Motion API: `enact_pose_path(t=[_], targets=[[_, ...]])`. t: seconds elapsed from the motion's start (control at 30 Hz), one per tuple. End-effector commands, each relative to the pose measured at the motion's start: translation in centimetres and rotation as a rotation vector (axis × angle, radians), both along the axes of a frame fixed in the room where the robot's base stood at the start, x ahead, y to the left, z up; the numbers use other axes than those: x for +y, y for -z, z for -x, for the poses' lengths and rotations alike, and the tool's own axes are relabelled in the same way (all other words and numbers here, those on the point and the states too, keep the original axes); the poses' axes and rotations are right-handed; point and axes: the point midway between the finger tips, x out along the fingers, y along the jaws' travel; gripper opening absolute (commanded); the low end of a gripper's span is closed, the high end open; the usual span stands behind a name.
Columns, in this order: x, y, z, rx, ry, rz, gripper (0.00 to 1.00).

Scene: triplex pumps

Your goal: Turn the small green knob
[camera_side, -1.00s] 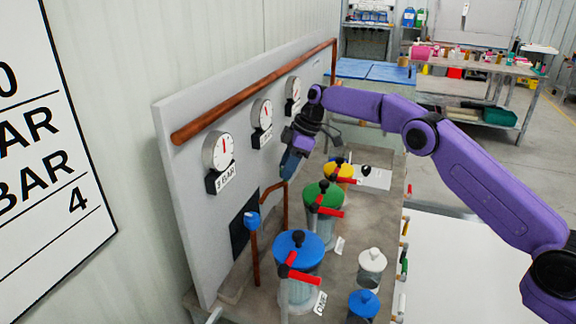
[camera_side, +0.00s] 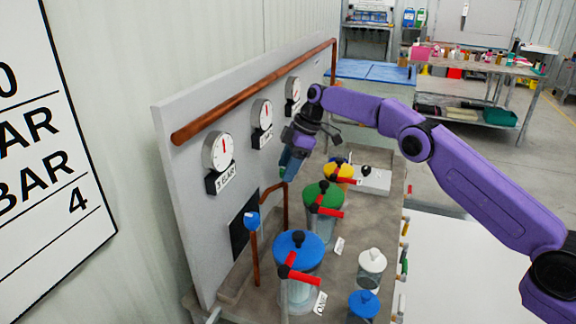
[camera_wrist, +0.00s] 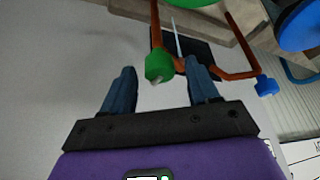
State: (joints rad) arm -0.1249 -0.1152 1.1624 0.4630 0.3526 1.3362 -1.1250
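The small green knob (camera_wrist: 159,66) sits on a copper pipe in the wrist view, between my gripper's fingertips. My gripper (camera_side: 289,170) is beside the grey gauge panel (camera_side: 190,130) in the side view, with its fingers pointing down. In the wrist view its two dark blue fingers are apart, one on each side of the knob. In the side view the fingers mostly hide the knob.
A small blue knob (camera_side: 252,221) stands on another copper pipe nearer the side camera. Pumps with blue (camera_side: 298,246), green (camera_side: 323,194) and yellow (camera_side: 342,169) lids and red handles stand right of the panel. A white-lidded jar (camera_side: 371,260) stands at front right.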

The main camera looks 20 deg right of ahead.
Motion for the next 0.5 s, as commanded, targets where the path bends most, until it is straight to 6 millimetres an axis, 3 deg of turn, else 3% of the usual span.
enact_pose_path(t=[0.27,0.5], targets=[[-0.2,-0.5,0.0,-0.002,0.001,0.0,0.6],[-1.6,-3.9,0.3,-0.005,0.002,-0.001,0.6]])
